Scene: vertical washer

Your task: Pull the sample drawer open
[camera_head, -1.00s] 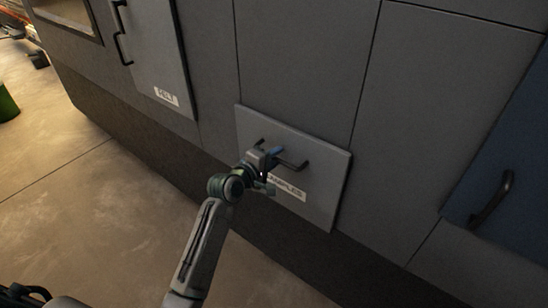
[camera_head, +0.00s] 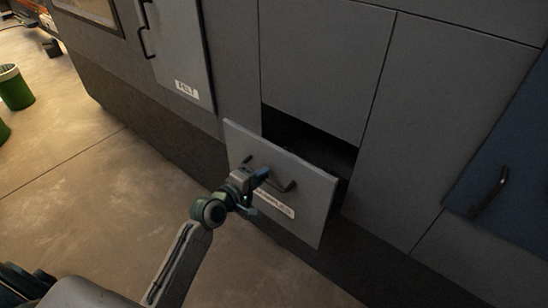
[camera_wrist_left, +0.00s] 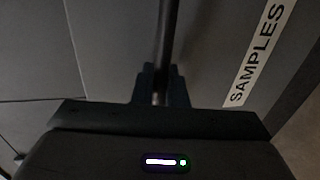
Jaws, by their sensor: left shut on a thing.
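The sample drawer (camera_head: 310,185) has a grey front with a white SAMPLES label, and it stands out from the machine with a dark gap above and behind it. Its dark bar handle (camera_head: 287,187) runs across the front. My left gripper (camera_head: 262,177) is at the middle of this handle, shut on it. In the left wrist view the handle (camera_wrist_left: 168,40) runs between the two fingers (camera_wrist_left: 161,88), and the label (camera_wrist_left: 259,52) is at the right. The drawer's inside is dark and I cannot see what it holds. My right gripper is not in view.
The grey machine wall (camera_head: 325,60) rises behind the drawer. Open floor (camera_head: 80,170) lies at the left, with a green bin (camera_head: 15,90) farther back.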

